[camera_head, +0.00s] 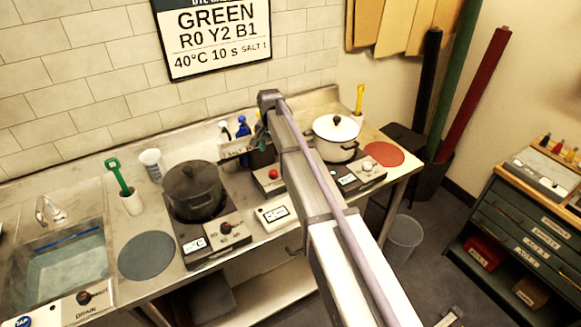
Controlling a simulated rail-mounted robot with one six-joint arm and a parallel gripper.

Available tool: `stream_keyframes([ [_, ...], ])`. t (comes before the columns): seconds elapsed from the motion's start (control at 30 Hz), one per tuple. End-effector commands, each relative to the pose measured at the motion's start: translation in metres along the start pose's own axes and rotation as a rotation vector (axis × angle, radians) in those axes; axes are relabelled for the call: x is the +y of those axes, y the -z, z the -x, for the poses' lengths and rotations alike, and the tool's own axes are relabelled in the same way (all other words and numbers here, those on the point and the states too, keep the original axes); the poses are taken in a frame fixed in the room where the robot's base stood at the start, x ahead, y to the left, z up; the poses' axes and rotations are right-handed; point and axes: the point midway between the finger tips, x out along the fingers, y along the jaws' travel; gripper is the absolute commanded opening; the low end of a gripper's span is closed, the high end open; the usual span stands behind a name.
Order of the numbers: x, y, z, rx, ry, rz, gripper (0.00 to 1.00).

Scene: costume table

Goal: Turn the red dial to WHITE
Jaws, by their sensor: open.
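Several small dials show, and I cannot read a WHITE mark by any of them. A red-looking dial (226,228) sits on the panel of the hot plate under the black pot. A dial (85,298) sits on the drain panel by the sink. My arm runs from the bottom right up over the counter.
A black pot (194,189) and a white lidded pot (336,138) stand on the counter. A grey mat (146,256) and a red mat (384,153) lie flat there. The green cabinet (522,227) stands at right, with open floor between. A bin (403,240) stands on the floor.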

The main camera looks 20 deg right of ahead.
Motion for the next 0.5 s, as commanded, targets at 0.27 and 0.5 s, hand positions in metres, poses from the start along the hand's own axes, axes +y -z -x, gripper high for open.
stream_keyframes([
  [0.27, 0.001, 0.000, -0.045, 0.000, 0.000, 0.002, 0.59],
  [0.5, 0.001, 0.000, -0.101, 0.000, 0.000, 0.003, 0.59],
])
